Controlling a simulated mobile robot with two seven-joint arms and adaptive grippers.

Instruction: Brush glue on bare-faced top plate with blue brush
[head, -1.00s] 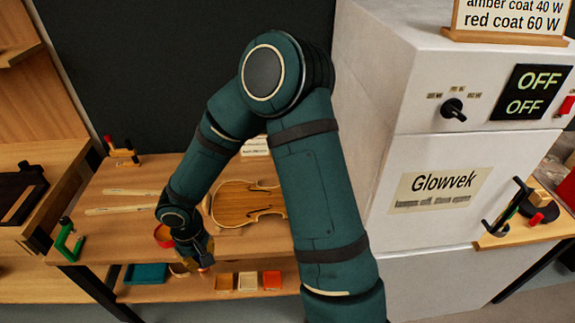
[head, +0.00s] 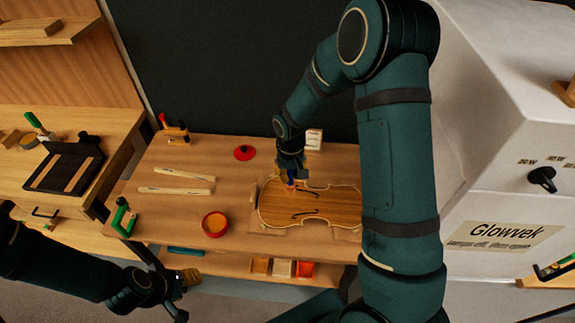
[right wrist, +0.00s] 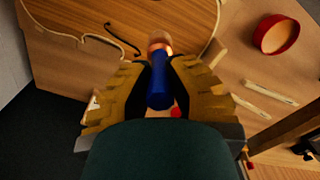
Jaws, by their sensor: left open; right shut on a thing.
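The wooden top plate (head: 325,209), with f-holes and a pale rim, lies on the bench. My right arm covers its right end in the head view. My right gripper (head: 290,176) is shut on the blue brush and holds it over the plate's upper left part. The blue brush (right wrist: 159,88) points its copper-coloured end toward the plate (right wrist: 135,22) in the right wrist view; whether the tip touches is hidden. A red bowl (head: 215,224) with amber contents stands left of the plate. My left gripper (head: 188,277) is open and empty, in front of the bench.
Two pale sticks (head: 180,182) lie at the bench's left, near a green clamp (head: 123,217). A red round object (head: 244,153) and a white box (head: 313,139) stand at the back. A white cabinet (head: 500,130) stands to the right. Coloured blocks (head: 282,268) sit on the shelf below.

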